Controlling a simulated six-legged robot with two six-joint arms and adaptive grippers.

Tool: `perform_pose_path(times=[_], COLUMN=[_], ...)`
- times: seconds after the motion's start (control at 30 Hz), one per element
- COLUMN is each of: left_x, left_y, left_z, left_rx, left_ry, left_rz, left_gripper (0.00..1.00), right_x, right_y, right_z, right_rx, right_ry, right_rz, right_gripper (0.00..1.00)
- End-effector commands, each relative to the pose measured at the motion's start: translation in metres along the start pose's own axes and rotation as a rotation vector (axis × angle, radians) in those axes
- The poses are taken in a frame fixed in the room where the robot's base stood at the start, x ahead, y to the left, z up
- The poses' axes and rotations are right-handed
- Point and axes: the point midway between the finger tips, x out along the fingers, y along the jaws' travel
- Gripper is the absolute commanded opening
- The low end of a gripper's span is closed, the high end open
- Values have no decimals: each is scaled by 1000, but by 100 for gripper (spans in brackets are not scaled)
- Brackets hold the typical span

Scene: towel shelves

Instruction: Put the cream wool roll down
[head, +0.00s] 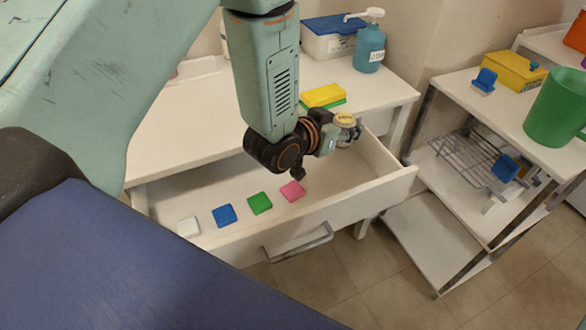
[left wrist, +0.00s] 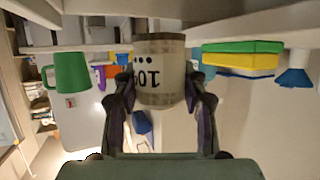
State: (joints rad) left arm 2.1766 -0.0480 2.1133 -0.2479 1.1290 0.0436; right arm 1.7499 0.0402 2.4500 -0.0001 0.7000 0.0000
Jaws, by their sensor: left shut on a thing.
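The cream wool roll (head: 345,121) shows small in the head view, at the far side of the open drawer. In the left wrist view the roll (left wrist: 160,72) is a beige cylinder with dark print, standing between the fingers. My left gripper (head: 340,136) is shut on it, one finger on each side in the left wrist view (left wrist: 161,92). The arm partly hides the gripper in the head view. I cannot tell whether the roll touches a surface. My right gripper is not in view.
The open drawer (head: 340,212) holds white (head: 188,227), blue (head: 224,215), green (head: 260,203) and pink (head: 292,190) pieces. Yellow and green sponges (head: 324,95), a teal pump bottle (head: 369,50) and a white-blue box (head: 333,38) stand on the worktop (head: 385,87). A trolley (head: 455,92) with a green jug (head: 556,108) is right.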

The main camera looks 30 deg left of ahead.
Motion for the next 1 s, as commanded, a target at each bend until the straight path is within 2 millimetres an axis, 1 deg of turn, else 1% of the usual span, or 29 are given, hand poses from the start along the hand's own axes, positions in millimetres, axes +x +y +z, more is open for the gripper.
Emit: perform_pose_path(times=[0.2,0.3,0.57,0.73,0.8,1.0], left_x=[14,19,26,36,38,37], left_y=[0,0,0,0,-1,-1], left_z=[36,50,67,90,93,92], left_rx=[-1,-1,-1,-1,0,0], left_ry=[-4,-3,-3,-2,-1,0], left_rz=[0,0,0,0,0,0], left_gripper=[11,11,11,11,11,11], right_x=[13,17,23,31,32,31], right_y=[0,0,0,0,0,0], right_z=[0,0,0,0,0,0], right_rx=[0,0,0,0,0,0], right_ry=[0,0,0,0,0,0], right_rz=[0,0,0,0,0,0], right_gripper=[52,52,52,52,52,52])
